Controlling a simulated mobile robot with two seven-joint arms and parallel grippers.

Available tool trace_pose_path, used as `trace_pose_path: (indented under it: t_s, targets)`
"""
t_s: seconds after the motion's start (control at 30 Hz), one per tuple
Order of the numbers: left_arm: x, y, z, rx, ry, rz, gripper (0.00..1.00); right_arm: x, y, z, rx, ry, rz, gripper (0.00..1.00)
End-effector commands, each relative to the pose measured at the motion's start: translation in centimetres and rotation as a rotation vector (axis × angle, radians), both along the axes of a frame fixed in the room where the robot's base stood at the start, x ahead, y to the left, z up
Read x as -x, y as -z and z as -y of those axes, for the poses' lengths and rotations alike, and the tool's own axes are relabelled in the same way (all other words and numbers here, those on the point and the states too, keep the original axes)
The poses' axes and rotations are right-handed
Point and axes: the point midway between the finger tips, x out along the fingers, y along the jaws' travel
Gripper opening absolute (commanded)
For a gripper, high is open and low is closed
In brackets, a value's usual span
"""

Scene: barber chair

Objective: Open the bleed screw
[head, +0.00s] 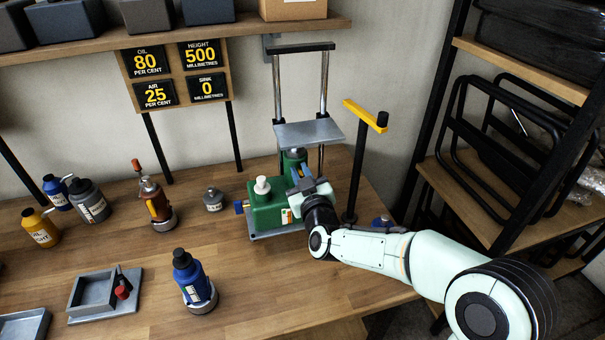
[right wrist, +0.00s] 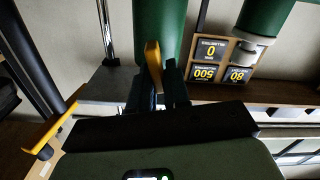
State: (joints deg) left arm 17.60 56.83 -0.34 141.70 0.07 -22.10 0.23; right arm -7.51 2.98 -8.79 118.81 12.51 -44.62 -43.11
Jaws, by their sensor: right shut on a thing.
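The green pump unit (head: 266,216) stands on the bench against the wall, with a white cap (head: 262,186) on top and a blue knob (head: 239,207) at its left side. My right gripper (head: 298,178) is at the unit's upper right, beside its green cylinder (head: 293,158). In the right wrist view its two dark fingers are shut on a flat yellow piece (right wrist: 153,62) in front of the green cylinder (right wrist: 160,25). I cannot tell for sure that this piece is the bleed screw. My left gripper is not in view.
A metal lift frame (head: 308,132) rises behind the unit. A black post with a yellow handle (head: 362,114) stands close to my right arm. A blue bottle (head: 190,277), an amber bottle (head: 154,203) and a grey tray (head: 88,308) stand left. The bench's front middle is clear.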

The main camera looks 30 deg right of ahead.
Motion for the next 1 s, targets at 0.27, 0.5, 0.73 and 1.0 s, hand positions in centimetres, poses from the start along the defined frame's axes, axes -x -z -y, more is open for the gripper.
trace_pose_path:
  t_s: [0.27,0.5,0.73,1.0]
  targets:
    - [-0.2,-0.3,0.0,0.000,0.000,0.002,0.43,-0.1,0.2,-0.4,0.253,0.000,-0.062,0.00]
    - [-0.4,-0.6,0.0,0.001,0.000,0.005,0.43,-0.2,0.4,-0.7,0.466,0.000,-0.113,0.00]
    - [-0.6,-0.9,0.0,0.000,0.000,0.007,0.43,-0.2,0.6,-0.9,0.630,0.000,-0.152,0.00]
    - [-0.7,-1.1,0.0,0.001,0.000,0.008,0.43,-0.3,0.8,-1.0,0.746,0.000,-0.180,0.00]
